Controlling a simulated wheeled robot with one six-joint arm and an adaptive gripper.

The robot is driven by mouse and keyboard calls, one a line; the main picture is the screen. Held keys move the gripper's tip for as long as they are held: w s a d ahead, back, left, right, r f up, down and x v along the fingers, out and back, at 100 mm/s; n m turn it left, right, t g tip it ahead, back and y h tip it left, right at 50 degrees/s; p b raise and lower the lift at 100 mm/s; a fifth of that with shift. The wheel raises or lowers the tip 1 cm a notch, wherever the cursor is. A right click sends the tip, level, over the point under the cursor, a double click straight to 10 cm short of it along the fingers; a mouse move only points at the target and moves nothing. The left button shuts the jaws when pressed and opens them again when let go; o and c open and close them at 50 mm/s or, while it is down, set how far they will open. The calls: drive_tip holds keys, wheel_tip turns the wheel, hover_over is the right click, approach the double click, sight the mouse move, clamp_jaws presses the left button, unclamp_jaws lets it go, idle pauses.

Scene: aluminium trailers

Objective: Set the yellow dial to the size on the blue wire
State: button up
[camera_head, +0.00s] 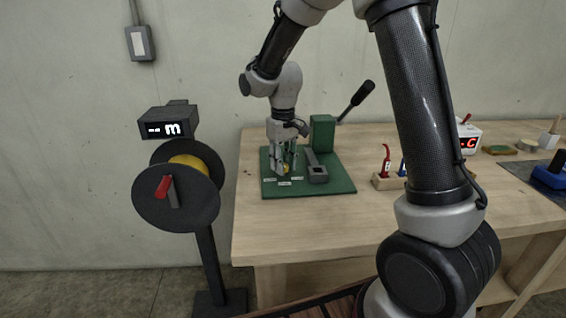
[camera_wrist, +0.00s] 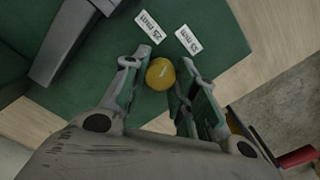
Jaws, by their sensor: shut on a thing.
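The yellow dial (camera_wrist: 160,74) sits on the green base plate (camera_head: 338,185). It also shows small between my fingers in the head view (camera_head: 287,168). My gripper (camera_wrist: 160,68) points down with one finger on each side of the dial and is shut on it. A pale mark lies on the dial's top, too small to read surely. Two white size labels, one (camera_wrist: 150,27) and another (camera_wrist: 188,40), lie beyond the dial; the first seems to read 25 mm². A blue piece, perhaps the blue wire (camera_head: 402,168), stands partly hidden behind my arm; its size cannot be read.
A green block with a black lever (camera_head: 357,101) stands behind the dial. A red-handled piece (camera_head: 386,160) stands in a wooden holder (camera_head: 383,182). A dark reel (camera_head: 150,205) on a post stands left of the table, below a display (camera_head: 167,128). A blue tool (camera_head: 553,174) is far right.

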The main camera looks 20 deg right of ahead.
drive_tip(key=n, duration=0.3)
drive_tip(key=shift+n, duration=2.1)
drive_tip(key=o, duration=1.1)
drive_tip(key=shift+c, duration=0.2)
wheel_tip(320, 180, up, 12)
